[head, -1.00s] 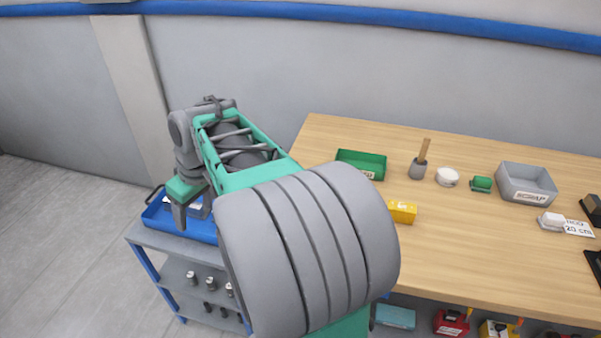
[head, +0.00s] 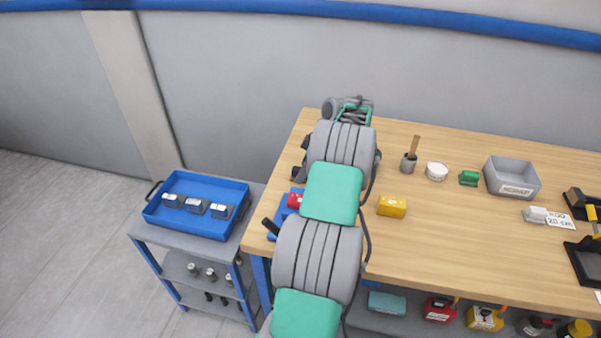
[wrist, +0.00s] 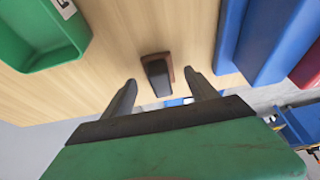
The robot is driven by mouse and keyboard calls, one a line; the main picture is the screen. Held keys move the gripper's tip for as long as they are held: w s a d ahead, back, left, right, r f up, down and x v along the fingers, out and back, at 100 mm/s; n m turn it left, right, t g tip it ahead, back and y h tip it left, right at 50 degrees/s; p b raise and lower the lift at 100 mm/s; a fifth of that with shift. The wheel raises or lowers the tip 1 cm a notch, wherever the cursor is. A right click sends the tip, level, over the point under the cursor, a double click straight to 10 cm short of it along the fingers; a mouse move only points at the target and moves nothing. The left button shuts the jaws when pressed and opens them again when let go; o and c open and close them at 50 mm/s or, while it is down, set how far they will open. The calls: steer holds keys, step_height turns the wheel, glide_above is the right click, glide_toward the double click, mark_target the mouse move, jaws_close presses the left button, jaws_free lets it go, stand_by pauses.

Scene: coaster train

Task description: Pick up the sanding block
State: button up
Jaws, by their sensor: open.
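The sanding block appears to be the small dark block with a reddish-brown edge (wrist: 157,72) in the wrist view, lying on the wooden bench. My gripper (wrist: 160,80) is open, with one finger on each side of the block's line and the block just beyond the fingertips. They look apart from it; nothing is held. In the head view my arm covers the gripper, and I cannot make out the block for certain there.
A green tray (wrist: 40,35) is left in the wrist view; a blue object (wrist: 265,40) is right. On the bench (head: 440,235) are a yellow box (head: 392,207), a brush pot (head: 408,164) and a grey scrap bin (head: 512,179). A cart with a blue tray (head: 233,188) stands left.

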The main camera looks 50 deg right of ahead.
steer(key=shift+w+a+f, duration=0.1)
steer(key=shift+w+f, duration=0.15)
steer(key=shift+f, duration=0.3)
steer(key=shift+c, duration=0.2)
jaws_close()
steer(key=shift+r, duration=0.15)
steer(key=shift+r, duration=0.25)
step_height(320, 180, up, 2)
steer(key=shift+r+b, duration=0.2)
steer(key=shift+b, duration=0.45)
steer(key=s+a+r+b, duration=0.3)
steer(key=s+a+r, duration=0.6)
steer(key=a+r, duration=0.1)
steer(key=shift+s, duration=0.4)
